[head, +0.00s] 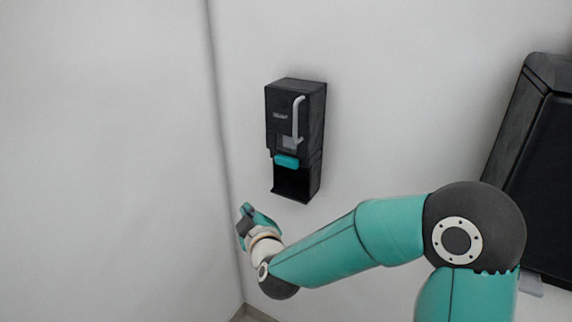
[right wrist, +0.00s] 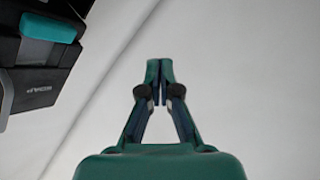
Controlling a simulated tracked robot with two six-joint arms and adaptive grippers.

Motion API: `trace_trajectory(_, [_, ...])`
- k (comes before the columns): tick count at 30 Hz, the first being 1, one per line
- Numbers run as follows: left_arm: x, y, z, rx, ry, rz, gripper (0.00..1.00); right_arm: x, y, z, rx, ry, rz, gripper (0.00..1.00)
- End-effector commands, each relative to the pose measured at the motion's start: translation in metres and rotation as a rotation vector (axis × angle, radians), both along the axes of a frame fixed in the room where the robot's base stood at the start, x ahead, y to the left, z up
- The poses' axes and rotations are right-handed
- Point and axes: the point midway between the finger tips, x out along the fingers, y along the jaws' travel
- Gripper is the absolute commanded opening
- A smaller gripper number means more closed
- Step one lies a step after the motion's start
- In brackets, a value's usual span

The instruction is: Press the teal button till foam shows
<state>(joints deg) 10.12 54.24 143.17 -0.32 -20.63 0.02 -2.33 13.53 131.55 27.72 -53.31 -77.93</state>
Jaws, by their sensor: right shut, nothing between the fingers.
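The teal button (head: 286,161) is a small bar on the front of a black wall dispenser (head: 312,120), below a small window and above a dark open recess. In the right wrist view the teal button (right wrist: 52,26) shows at the upper left on the dispenser (right wrist: 30,75). My right gripper (head: 245,213) is below and to the left of the dispenser in the head view, apart from it. In the right wrist view its fingertips (right wrist: 159,72) are together with nothing between them. No foam shows. My left gripper is in neither view.
A grey curved handle (head: 297,118) runs down the dispenser's front. A large black box (head: 540,160) is at the right edge on the wall. A wall corner (head: 217,90) runs down left of the dispenser. The wall around the dispenser is bare.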

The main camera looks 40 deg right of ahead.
Motion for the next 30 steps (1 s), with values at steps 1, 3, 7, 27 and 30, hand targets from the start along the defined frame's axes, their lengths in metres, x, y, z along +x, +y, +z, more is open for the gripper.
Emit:
trace_trajectory(1, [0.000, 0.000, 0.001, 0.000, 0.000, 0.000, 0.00, -0.002, -0.006, 0.020, -0.037, -0.032, -0.019, 0.00])
trace_trajectory(3, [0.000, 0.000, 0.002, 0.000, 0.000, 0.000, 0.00, -0.004, -0.014, 0.038, -0.081, -0.057, -0.042, 0.00])
trace_trajectory(7, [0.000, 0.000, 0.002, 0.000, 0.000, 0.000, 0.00, -0.007, -0.021, 0.057, -0.127, -0.081, -0.067, 0.00])
trace_trajectory(27, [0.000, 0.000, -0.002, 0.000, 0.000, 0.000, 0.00, -0.001, -0.039, 0.058, -0.135, -0.085, -0.074, 0.00])
trace_trajectory(30, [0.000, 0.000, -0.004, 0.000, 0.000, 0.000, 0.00, 0.003, -0.052, 0.058, -0.135, -0.084, -0.075, 0.00])
